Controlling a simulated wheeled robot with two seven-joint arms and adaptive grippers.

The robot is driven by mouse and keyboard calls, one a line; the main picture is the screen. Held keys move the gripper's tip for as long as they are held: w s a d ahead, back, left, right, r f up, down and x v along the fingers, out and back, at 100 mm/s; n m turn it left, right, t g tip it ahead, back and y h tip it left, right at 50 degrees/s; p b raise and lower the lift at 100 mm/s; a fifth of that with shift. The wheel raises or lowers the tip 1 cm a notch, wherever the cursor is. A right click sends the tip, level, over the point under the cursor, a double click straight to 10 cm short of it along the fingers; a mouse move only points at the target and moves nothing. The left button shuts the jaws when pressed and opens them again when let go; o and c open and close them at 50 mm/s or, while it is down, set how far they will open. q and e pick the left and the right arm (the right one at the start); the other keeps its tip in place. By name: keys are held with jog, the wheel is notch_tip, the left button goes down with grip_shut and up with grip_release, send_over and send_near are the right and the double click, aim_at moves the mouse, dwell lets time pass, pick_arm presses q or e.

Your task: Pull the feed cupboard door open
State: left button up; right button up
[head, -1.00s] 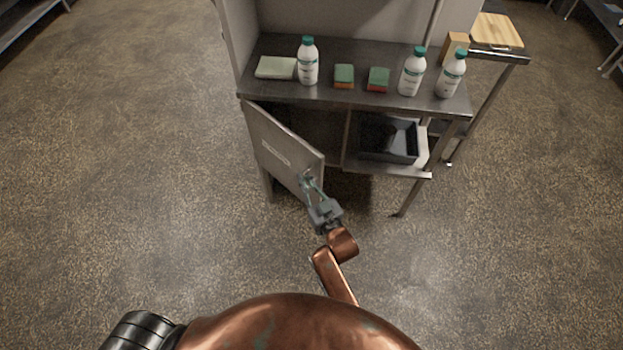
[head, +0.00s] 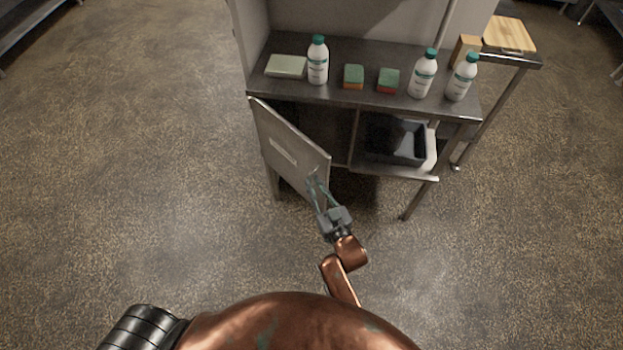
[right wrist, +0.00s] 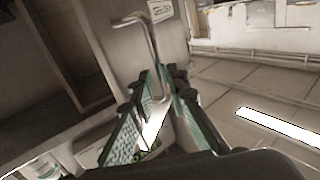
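The feed cupboard door (head: 285,147) is a grey metal panel with a pale label, hinged at the left under the steel counter. It stands swung out, with the dark inside of the cupboard showing beside it. My right gripper (head: 315,185) is at the door's free edge. In the right wrist view, a bent metal bar handle (right wrist: 149,42) on the door runs down between the green fingers of this gripper (right wrist: 164,90), which look closed around it. The exact contact is partly hidden. My left gripper is not in view.
The counter (head: 300,91) holds several white bottles (head: 318,62), two sponges (head: 353,76) and a pale folded cloth (head: 286,66). A black bin (head: 395,142) sits on the lower shelf at right. A side table with a wooden board (head: 509,35) stands behind. The floor left of the door is clear.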

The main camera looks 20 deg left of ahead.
jog(key=v, duration=0.9)
jog(key=shift+s, duration=0.15)
jog(key=shift+d, duration=0.15)
jog(key=shift+c, duration=0.6)
